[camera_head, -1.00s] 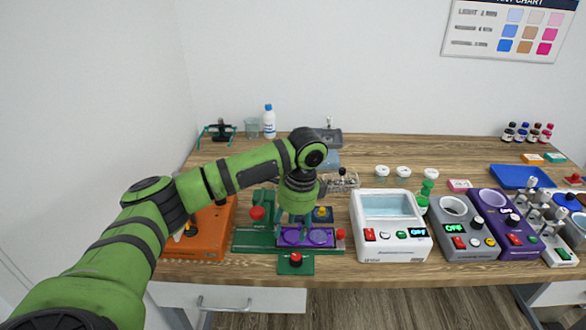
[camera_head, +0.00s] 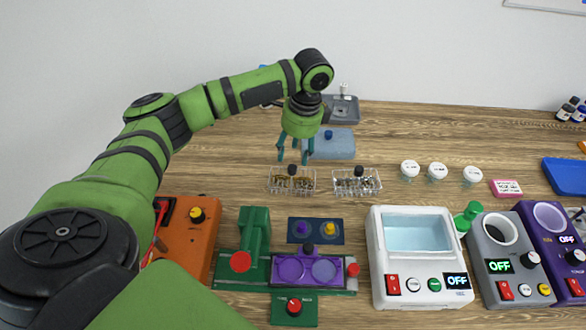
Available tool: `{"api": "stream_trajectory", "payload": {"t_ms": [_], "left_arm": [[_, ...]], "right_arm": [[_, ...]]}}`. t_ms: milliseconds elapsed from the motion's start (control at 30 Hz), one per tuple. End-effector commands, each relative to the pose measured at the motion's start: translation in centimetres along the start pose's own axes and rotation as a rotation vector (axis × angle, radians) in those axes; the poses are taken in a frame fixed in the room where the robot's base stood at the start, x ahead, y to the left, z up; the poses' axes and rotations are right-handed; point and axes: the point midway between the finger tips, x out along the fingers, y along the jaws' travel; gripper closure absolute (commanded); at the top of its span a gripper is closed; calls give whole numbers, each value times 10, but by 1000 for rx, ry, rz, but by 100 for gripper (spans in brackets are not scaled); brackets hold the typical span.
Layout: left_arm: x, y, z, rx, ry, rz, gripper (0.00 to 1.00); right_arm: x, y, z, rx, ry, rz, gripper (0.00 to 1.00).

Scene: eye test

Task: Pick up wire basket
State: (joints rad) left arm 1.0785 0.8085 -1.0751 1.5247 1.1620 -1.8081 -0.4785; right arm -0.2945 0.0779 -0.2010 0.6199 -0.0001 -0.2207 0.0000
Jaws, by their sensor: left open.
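Two small see-through wire-like baskets stand side by side in the middle of the table. The left basket (camera_head: 292,186) holds brownish or gold items and has a dark knob on top. The right basket (camera_head: 357,187) holds darker or silvery items and also has a dark knob. I cannot tell which one the task names. My left gripper (camera_head: 293,158) is open and empty, fingers pointing down, just above and behind the left basket's knob in the picture. It seems apart from the basket. My right gripper is not in view.
A purple-plated green device (camera_head: 307,270) stands in front of the baskets, with an orange box (camera_head: 187,240) at left. A white bath with a screen (camera_head: 418,258) is at right. Several white-lidded jars (camera_head: 437,172) stand right of the baskets. A blue-grey pad (camera_head: 333,144) lies behind.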

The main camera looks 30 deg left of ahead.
Motion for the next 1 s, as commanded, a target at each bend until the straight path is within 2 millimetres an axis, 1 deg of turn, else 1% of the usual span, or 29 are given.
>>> {"api": "stream_trajectory", "payload": {"t_ms": [33,167,233,300,400,600,667,767,800,1000], "left_arm": [[3,1,1,0,-3,3,49],[19,2,-3,1,-3,3,49],[30,3,-4,0,-4,4,49],[41,3,-5,-2,-2,3,49],[52,3,-5,-1,-1,1,49],[56,2,-6,0,-1,-1,49],[56,2,-6,0,-1,-1,49],[55,3,-6,0,0,-1,85],[55,3,-6,0,0,-1,100],[55,3,-6,0,0,-1,100]], "right_arm": [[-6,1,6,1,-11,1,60],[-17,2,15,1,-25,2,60],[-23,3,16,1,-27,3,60],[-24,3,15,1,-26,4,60],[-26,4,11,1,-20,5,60],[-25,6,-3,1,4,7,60],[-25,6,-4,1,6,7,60],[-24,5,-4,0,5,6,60],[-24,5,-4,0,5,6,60],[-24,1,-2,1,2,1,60]]}}
